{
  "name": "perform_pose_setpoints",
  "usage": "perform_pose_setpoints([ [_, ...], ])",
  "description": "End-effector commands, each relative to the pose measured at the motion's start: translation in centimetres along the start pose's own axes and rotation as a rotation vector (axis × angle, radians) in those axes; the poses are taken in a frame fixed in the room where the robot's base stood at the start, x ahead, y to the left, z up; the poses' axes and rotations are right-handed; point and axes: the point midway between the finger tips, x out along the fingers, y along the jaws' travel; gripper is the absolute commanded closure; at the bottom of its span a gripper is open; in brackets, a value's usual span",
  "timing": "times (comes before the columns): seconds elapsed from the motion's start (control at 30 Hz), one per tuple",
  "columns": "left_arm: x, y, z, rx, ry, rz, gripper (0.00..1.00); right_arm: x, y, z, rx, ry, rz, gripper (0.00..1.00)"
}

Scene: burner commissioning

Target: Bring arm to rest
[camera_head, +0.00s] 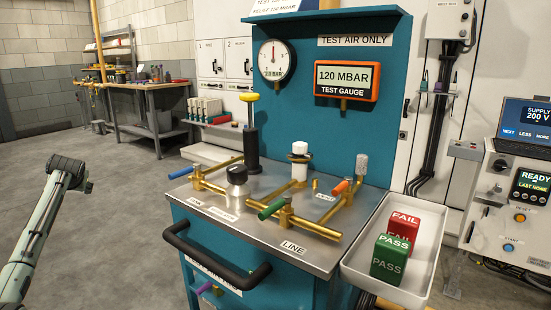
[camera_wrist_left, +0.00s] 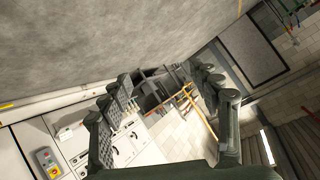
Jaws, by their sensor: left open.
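My left arm (camera_head: 36,232) rises at the left edge of the head view, over open floor and well apart from the test bench. Its dark upper end stands left of the bench; I cannot make out the fingers there. In the left wrist view my left gripper (camera_wrist_left: 160,75) has its two dark fingers spread apart, with nothing between them. The room shows tilted behind them, with white cabinets and floor. My right gripper is in neither view.
The teal test bench (camera_head: 345,140) carries a steel top with brass pipes and valves. A black handle (camera_head: 215,262) juts from its front. A white tray (camera_head: 440,235) at right holds a red FAIL block (camera_head: 403,222) and a green PASS block (camera_head: 389,259). Floor (camera_head: 110,220) left is clear.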

Motion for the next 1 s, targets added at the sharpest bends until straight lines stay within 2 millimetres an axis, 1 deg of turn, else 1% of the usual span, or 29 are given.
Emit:
perform_pose_setpoints([
  [0.03, -0.1, 0.5, 1.6, -0.001, -0.068, 0.019, 0.37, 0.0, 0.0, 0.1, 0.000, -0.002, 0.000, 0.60],
  [0.1, -0.4, 1.2, 3.9, -0.002, -0.165, 0.050, 0.37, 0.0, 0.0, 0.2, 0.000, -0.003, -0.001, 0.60],
  [0.23, -1.4, 2.5, 7.7, 0.006, -0.334, 0.110, 0.37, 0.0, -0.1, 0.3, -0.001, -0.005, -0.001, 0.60],
  [0.27, -1.6, 3.1, 8.7, 0.015, -0.359, 0.121, 0.37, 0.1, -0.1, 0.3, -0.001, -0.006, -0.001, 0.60],
  [0.3, -1.6, 4.3, 10.0, 0.037, -0.353, 0.124, 0.37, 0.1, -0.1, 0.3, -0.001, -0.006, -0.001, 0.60],
  [0.37, -1.7, 5.6, 11.5, 0.062, -0.349, 0.130, 0.37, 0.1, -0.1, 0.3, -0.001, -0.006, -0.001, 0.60],
  [0.47, -2.1, 7.8, 14.4, 0.103, -0.349, 0.144, 0.37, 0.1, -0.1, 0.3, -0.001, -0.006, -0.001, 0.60],
  [0.57, -2.8, 10.1, 17.7, 0.146, -0.351, 0.163, 0.37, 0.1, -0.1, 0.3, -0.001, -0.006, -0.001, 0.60],
  [0.67, -3.9, 12.7, 21.9, 0.193, -0.356, 0.192, 0.37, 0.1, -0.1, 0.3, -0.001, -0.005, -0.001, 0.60],
  [0.7, -4.6, 13.8, 23.8, 0.213, -0.359, 0.206, 0.37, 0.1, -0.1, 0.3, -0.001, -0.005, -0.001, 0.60],
  [0.77, -6.0, 15.5, 27.1, 0.244, -0.364, 0.232, 0.37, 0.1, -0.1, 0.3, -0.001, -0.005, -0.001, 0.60],
  [0.8, -7.2, 16.6, 29.5, 0.265, -0.369, 0.252, 0.37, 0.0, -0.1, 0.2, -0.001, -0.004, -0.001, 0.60],
  [0.87, -9.3, 18.2, 33.3, 0.294, -0.378, 0.286, 0.37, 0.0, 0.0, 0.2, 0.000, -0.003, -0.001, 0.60],
  [0.9, -10.8, 19.1, 35.8, 0.311, -0.385, 0.309, 0.37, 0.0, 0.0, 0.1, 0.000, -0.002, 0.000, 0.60],
  [0.97, -13.4, 20.2, 39.5, 0.332, -0.398, 0.345, 0.37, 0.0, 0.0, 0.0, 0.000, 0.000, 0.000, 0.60],
  [1.0, -15.3, 20.7, 41.8, 0.343, -0.406, 0.369, 0.37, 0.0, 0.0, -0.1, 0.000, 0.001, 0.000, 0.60],
])
